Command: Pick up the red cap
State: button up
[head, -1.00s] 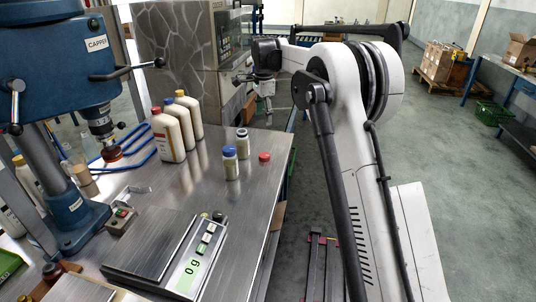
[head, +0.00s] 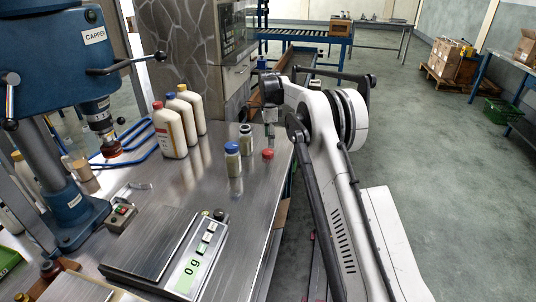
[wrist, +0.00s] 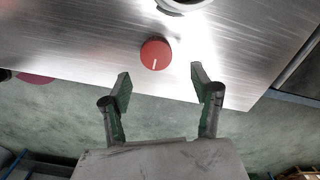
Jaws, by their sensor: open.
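The red cap (head: 268,154) lies on the metal table near its right edge, to the right of the small jars, in the head view. In the wrist view the red cap (wrist: 155,54) is round with a short white mark and lies flat on the shiny table. My gripper (wrist: 160,80) is open and empty. Its two fingers stand apart, with the cap beyond their tips and roughly between them in the picture. In the head view my gripper (head: 270,125) is small and hangs above the table edge near the cap. The exact height of the fingers over the table cannot be told.
A blue-lidded jar (head: 232,160) and another small jar (head: 246,140) stand left of the cap. Several larger bottles (head: 170,130) stand further left. A scale (head: 170,255) lies in front. The table edge (head: 276,215) is close on the cap's right.

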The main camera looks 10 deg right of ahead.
aim_at(268, 151)
jog(key=shift+s+a+f, duration=0.1)
jog(key=shift+a+f, duration=0.05)
jog(key=shift+f, duration=0.75)
jog(key=shift+s+a+f, duration=0.1)
jog(key=shift+a+f, duration=0.1)
jog(key=shift+f, duration=0.7)
jog(key=shift+a+f, duration=0.15)
jog(key=shift+f, duration=1.2)
jog(key=shift+c, duration=0.4)
jog(key=c, duration=0.7)
